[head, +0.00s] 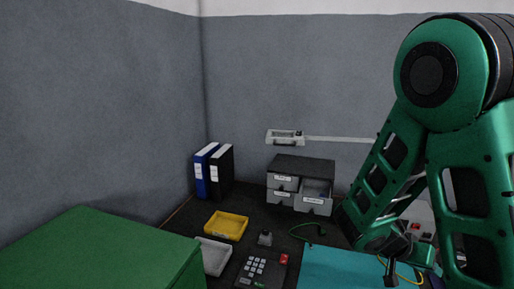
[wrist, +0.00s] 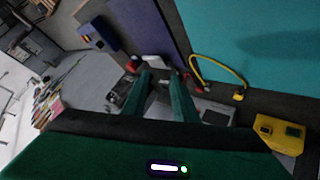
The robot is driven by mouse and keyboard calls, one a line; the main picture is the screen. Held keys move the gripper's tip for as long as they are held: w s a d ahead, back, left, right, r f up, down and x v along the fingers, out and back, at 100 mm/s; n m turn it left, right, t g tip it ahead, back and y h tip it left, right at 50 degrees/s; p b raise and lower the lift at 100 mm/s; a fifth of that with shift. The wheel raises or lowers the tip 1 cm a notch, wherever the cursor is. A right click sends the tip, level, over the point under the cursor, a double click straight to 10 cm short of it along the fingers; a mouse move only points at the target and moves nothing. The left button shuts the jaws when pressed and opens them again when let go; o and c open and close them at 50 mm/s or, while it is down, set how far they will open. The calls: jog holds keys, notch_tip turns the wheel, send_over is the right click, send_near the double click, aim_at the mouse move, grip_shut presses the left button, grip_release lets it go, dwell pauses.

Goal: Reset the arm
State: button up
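My green arm fills the right side of the head view, bent with its lower end down near the table. My gripper (wrist: 163,85) shows in the wrist view as two green fingers with a clear gap between them. I see nothing held in the gap. Beyond the fingertips lie small grey and dark items on the dark table, blurred. In the head view the arm's own links largely hide the fingers.
A teal panel (head: 345,270) lies in front of the arm. A drawer cabinet (head: 303,165) with one drawer pulled out stands behind, near binders (head: 226,170), a yellow tray (head: 226,226), a keypad box (head: 262,268) and a green box (head: 95,250).

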jog(key=s+a+r+n+y, duration=0.1)
jog(key=s+r+y, duration=0.4)
jog(key=s, duration=0.5)
jog(key=s+a+r+n+g+y, duration=0.1)
jog(key=s+a+r+n+y, duration=0.1)
jog(key=s, duration=0.8)
notch_tip(320, 180, up, 3)
jog(key=a+y, duration=0.1)
jog(key=y, duration=0.2)
jog(key=shift+s+a+f+g, duration=0.15)
jog(key=shift+s+a+g, duration=0.15)
jog(key=shift+w+f, duration=0.25)
jog(key=shift+w, duration=0.35)
jog(key=shift+o, duration=0.7)
jog(key=shift+d, duration=0.15)
